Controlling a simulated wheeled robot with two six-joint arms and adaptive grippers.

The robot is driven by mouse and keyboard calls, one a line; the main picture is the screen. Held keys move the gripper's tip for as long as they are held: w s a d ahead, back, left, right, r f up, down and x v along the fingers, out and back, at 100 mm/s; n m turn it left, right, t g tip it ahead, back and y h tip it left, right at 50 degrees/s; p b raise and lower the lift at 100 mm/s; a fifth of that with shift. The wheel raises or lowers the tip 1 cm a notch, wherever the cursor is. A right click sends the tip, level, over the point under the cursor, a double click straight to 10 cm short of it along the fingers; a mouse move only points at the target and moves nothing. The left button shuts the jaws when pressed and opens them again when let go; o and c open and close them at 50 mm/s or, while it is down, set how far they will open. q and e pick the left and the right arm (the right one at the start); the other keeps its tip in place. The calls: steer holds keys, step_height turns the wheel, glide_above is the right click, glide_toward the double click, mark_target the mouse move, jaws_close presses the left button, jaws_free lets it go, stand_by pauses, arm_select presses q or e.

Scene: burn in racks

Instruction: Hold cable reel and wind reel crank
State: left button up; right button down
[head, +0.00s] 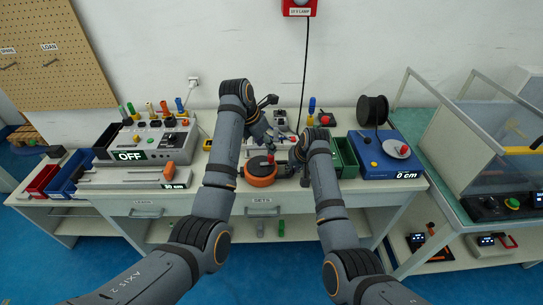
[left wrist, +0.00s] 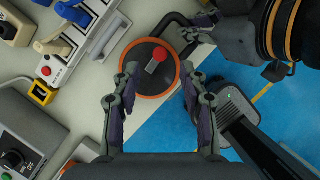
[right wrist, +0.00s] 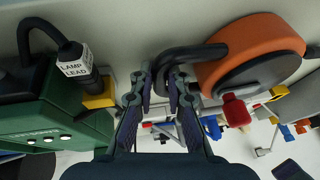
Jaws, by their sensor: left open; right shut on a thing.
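The cable reel (head: 261,181) is an orange drum with a dark top, near the table's front edge. In the left wrist view the reel (left wrist: 173,84) shows its round face, with a grey crank arm and red crank knob (left wrist: 160,54). The knob also shows in the right wrist view (right wrist: 235,110). My right gripper (right wrist: 161,70) is shut on the reel's black handle (right wrist: 190,52), beside the drum. My left gripper (left wrist: 159,68) is open above the reel, its fingers apart on either side of the crank and touching nothing that I can make out.
Left of the reel stands a grey console with an OFF display (head: 129,156). A lamp-lead plug (right wrist: 75,60) is near my right gripper.

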mark_target(271, 156)
arm_select(q)
steer(key=x, duration=0.8)
steer(key=shift+c, duration=0.3)
jaws_close()
